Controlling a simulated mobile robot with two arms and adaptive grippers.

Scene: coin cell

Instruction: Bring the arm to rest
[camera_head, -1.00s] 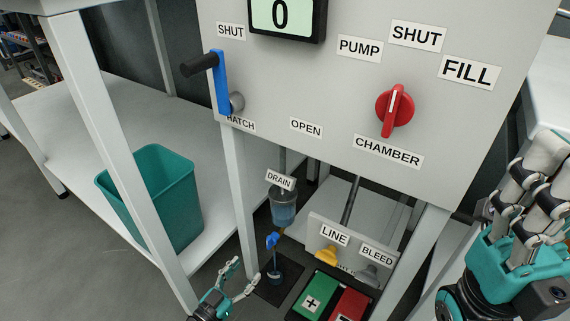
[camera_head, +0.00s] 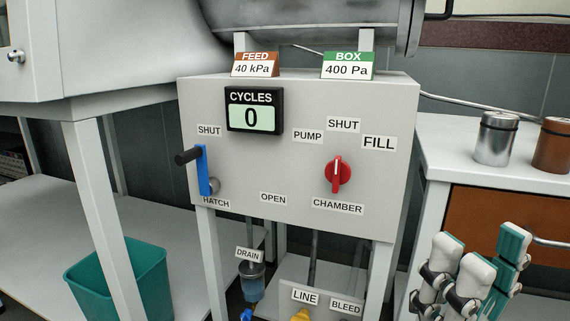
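My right gripper (camera_head: 482,246) is at the lower right, with its white and teal fingers pointing up. The fingers stand apart and I see nothing between them; its palm is cut off by the lower edge. It is to the right of the grey control panel (camera_head: 240,165) and in front of the brown drawer. My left gripper is out of view.
The panel carries a blue hatch lever (camera_head: 203,170) and a red knob (camera_head: 338,174). A drain cup (camera_head: 251,283) hangs below. A teal bin (camera_head: 118,283) is at the left. Two canisters, silver (camera_head: 495,140) and brown (camera_head: 553,147), stand on the right counter.

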